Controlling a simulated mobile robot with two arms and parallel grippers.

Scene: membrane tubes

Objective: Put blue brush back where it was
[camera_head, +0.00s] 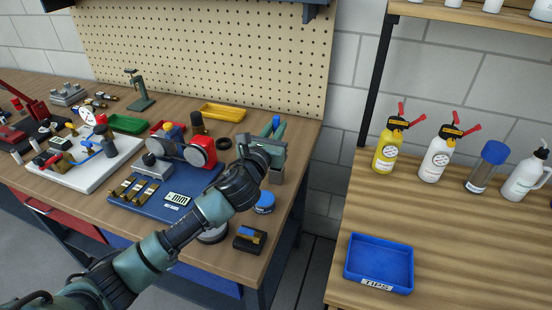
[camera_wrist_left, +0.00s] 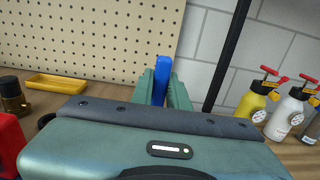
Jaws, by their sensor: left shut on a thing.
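My left gripper (camera_head: 274,129) is over the right end of the workbench, in front of the pegboard. It is shut on a narrow blue thing, likely the blue brush (camera_head: 276,121), of which only a small blue part shows between the fingers. In the left wrist view the same blue part (camera_wrist_left: 162,68) stands upright between the two green fingers (camera_wrist_left: 164,88). The rest of the brush is hidden by the gripper. A grey block (camera_head: 277,174) shows just below the gripper; I cannot tell whether the brush touches it. My right gripper is not in view.
On the bench are a blue base plate (camera_head: 148,207) with a device, a blue round tin (camera_head: 264,204), a dark box (camera_head: 249,240) and a yellow tray (camera_head: 222,112). To the right, a wooden shelf holds several bottles and a blue TIPS tray (camera_head: 379,263); its middle is clear.

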